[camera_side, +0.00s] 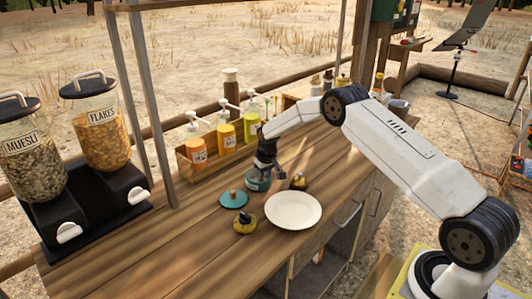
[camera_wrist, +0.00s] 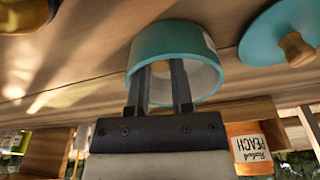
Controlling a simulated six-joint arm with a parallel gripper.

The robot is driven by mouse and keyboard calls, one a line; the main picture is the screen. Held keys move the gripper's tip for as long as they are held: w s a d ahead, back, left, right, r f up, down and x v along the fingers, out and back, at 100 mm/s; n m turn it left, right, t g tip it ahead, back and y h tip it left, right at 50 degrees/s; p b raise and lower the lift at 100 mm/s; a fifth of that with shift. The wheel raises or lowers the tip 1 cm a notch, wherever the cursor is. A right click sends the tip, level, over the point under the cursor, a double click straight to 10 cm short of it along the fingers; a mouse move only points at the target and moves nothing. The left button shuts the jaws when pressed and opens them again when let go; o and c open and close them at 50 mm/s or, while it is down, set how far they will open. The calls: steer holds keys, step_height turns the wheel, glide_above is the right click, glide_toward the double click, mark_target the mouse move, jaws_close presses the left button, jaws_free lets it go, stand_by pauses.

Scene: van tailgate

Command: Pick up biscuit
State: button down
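A teal tin with a white inside (camera_wrist: 205,82) stands uncovered on the wooden counter; in the side view the tin (camera_side: 258,184) is just under my gripper. My gripper (camera_wrist: 160,68) points down into the tin, its two fingers apart and their tips inside the rim. A tan patch (camera_wrist: 161,88) shows between the fingers; it may be the biscuit, but I cannot tell for sure or see whether the fingers touch it. The side view hides the tin's inside. The teal lid (camera_side: 234,199) with a wooden knob lies left of the tin, and shows top right in the wrist view (camera_wrist: 275,35).
A white plate (camera_side: 293,210) lies empty in front of the tin. Two small dark-and-yellow items (camera_side: 245,222) (camera_side: 299,181) sit near it. A wooden rack of pump bottles (camera_side: 224,138) stands behind. Cereal dispensers (camera_side: 100,130) are at left. The counter's front left is clear.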

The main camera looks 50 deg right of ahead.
steer(key=shift+s+a+f, duration=0.45)
steer(key=shift+f, duration=0.2)
steer(key=shift+r, duration=0.4)
step_height(320, 180, up, 3)
steer(key=shift+s+d+f, duration=0.1)
steer(key=s+a+r, duration=0.3)
steer(key=s+r, duration=0.6)
steer(key=s, duration=0.4)
steer(key=shift+r, duration=0.3)
steer(key=shift+s, duration=0.1)
